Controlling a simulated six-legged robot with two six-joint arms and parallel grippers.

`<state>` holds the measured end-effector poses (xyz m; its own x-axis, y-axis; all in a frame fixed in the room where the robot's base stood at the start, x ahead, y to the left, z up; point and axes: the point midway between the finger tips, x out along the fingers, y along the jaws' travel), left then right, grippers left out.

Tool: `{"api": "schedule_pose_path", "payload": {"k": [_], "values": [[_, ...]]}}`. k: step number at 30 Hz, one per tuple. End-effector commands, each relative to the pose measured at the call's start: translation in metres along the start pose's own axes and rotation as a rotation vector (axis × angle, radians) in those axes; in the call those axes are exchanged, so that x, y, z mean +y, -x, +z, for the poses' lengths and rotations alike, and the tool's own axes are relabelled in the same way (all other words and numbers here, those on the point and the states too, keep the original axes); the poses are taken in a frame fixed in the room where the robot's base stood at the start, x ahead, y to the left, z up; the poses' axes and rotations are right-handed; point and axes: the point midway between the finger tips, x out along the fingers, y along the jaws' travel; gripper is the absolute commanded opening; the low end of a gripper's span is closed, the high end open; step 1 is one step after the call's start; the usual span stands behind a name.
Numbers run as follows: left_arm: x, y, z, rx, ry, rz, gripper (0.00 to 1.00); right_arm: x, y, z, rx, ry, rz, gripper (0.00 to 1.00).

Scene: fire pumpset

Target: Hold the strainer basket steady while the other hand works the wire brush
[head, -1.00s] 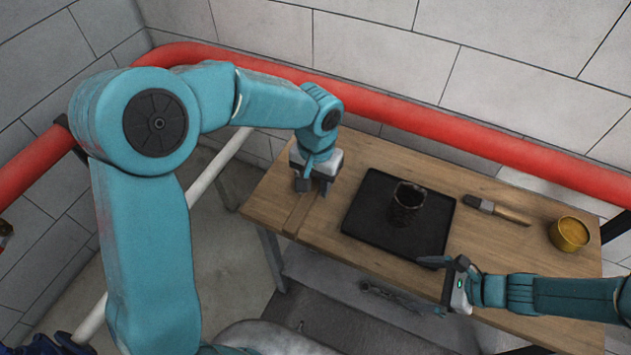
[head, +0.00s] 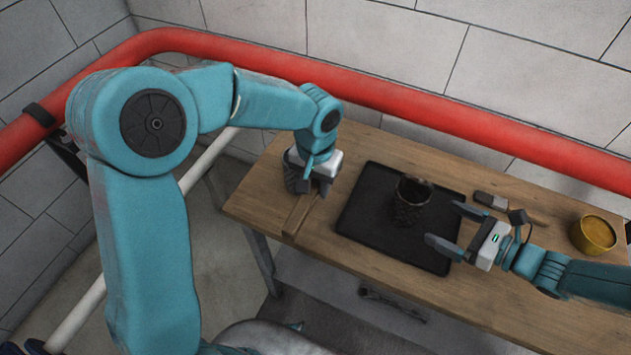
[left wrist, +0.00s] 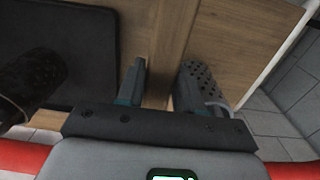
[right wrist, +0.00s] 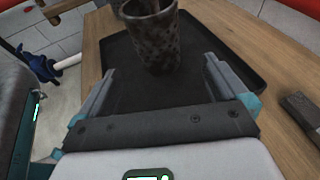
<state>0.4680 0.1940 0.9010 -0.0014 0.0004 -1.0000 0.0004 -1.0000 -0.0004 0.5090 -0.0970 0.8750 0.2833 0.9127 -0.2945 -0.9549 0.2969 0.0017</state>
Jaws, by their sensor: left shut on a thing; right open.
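A dark, mottled strainer basket (head: 411,203) stands upright on a black tray (head: 372,228); it also shows in the right wrist view (right wrist: 152,38). My right gripper (head: 444,224) is open and empty, its fingers pointing at this basket from the right, not touching it. My left gripper (head: 315,188) is low at the table's left part, its fingers either side of a narrow wooden strip (head: 300,214), seemingly shut on it. A grey perforated cylinder (left wrist: 213,86) stands just outside one left finger. The brush (head: 491,201) lies right of the tray, its wooden handle partly behind my right gripper.
A yellow tin (head: 594,236) stands at the wooden table's (head: 257,194) right end. A red pipe (head: 420,104) runs along the wall behind the table. The table's left end has bare wood.

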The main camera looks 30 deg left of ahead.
Motion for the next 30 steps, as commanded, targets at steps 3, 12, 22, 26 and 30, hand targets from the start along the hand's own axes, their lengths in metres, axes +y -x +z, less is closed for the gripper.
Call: {"api": "schedule_pose_path", "payload": {"k": [3, 12, 22, 26, 30], "values": [[0.000, -0.005, 0.002, 0.000, -0.001, 0.000, 0.02, 0.002, -0.011, -0.001, -0.001, 0.000, 0.003, 1.00], [0.000, -0.020, 0.003, 0.000, -0.001, 0.000, 0.02, 0.004, -0.060, -0.002, 0.000, 0.002, 0.004, 1.00], [0.000, -0.038, 0.001, 0.000, 0.000, 0.000, 0.02, 0.002, -0.095, -0.001, 0.001, 0.002, 0.002, 1.00], [0.000, -0.039, 0.000, 0.000, 0.000, 0.000, 0.02, 0.000, -0.098, -0.001, 0.001, 0.001, 0.001, 1.00], [0.000, -0.038, -0.001, 0.000, 0.000, 0.000, 0.02, 0.000, -0.098, 0.000, 0.001, 0.000, 0.001, 1.00]]}}
